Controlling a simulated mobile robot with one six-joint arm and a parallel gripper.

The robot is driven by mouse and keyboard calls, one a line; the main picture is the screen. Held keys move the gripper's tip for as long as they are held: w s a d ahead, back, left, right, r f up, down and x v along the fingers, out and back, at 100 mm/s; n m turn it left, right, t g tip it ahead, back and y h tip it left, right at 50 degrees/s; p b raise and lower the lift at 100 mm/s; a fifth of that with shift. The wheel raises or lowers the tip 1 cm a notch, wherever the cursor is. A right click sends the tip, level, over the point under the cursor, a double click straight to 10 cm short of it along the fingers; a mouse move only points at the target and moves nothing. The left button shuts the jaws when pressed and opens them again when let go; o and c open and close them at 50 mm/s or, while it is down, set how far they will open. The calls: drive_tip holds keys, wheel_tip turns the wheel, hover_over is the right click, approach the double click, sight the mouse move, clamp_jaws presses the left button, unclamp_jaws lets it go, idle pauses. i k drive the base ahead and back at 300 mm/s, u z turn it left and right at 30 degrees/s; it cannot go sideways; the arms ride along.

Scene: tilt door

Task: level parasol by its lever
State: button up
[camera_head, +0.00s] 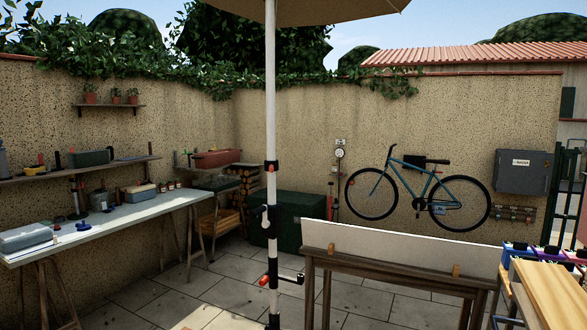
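The parasol's white pole (270,120) stands upright in the middle of the view. Its tan canopy (310,12) shows only in part at the top edge, so I cannot tell its full tilt. Dark fittings sit on the pole: a collar with a red part (271,166), a black clamp with a small pale lever-like part (266,216), and lower down a crank arm with a red knob (264,281). I cannot tell for sure which of these is the tilt lever. My gripper is not in view, and nothing touches the pole fittings.
A long white-topped workbench (110,226) stands at left. A pale board on a wooden trestle table (400,252) stands close at right of the pole. A wooden bench (550,290) is at lower right. A green box (285,220) stands behind. Paved floor (190,285) is open left of the pole.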

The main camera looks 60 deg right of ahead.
sight(272, 167)
drive_tip(key=u, duration=0.15)
drive_tip(key=i, duration=0.9)
drive_tip(key=z, duration=0.1)
